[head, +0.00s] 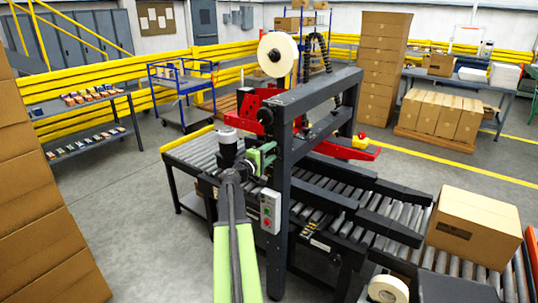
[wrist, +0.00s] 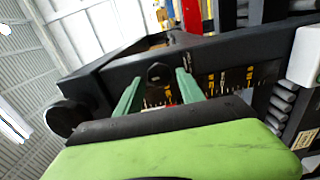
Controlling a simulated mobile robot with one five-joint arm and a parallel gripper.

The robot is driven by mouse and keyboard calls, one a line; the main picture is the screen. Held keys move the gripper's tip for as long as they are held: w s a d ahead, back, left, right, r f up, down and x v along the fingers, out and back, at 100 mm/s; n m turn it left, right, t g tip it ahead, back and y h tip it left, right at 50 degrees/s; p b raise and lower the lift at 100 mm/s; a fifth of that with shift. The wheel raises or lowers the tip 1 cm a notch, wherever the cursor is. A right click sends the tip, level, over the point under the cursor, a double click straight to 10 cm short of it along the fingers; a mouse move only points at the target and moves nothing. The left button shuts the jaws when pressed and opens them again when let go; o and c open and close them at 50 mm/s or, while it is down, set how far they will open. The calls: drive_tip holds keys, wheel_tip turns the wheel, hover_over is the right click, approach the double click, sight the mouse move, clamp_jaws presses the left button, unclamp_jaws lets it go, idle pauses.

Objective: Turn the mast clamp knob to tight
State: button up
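A small black knob (wrist: 158,73) shows in the wrist view on the dark mast (wrist: 110,82), between and beyond my fingertips; I take it to be the mast clamp knob. My gripper (wrist: 157,78) has its two green fingers apart, one on each side of the knob, with a visible gap on both sides. I cannot tell how far the fingertips are from it in depth. In the head view my gripper (head: 265,158) is beside the near upright of the dark machine frame (head: 282,170); the knob is not distinguishable there. The knob's tight mark is not readable.
A larger round black part (wrist: 65,118) is left of the knob, and a scale with yellow marks (wrist: 225,78) lies right of it. A control box (head: 270,210) with red and green buttons is mounted below my gripper. A carton (head: 470,227) sits on the roller conveyor at right.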

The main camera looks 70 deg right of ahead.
drive_tip(key=shift+o, duration=0.5)
drive_tip(key=shift+a, duration=0.35)
drive_tip(key=v, duration=1.6)
drive_tip(key=shift+w+a, duration=0.15)
drive_tip(key=shift+a, duration=0.2)
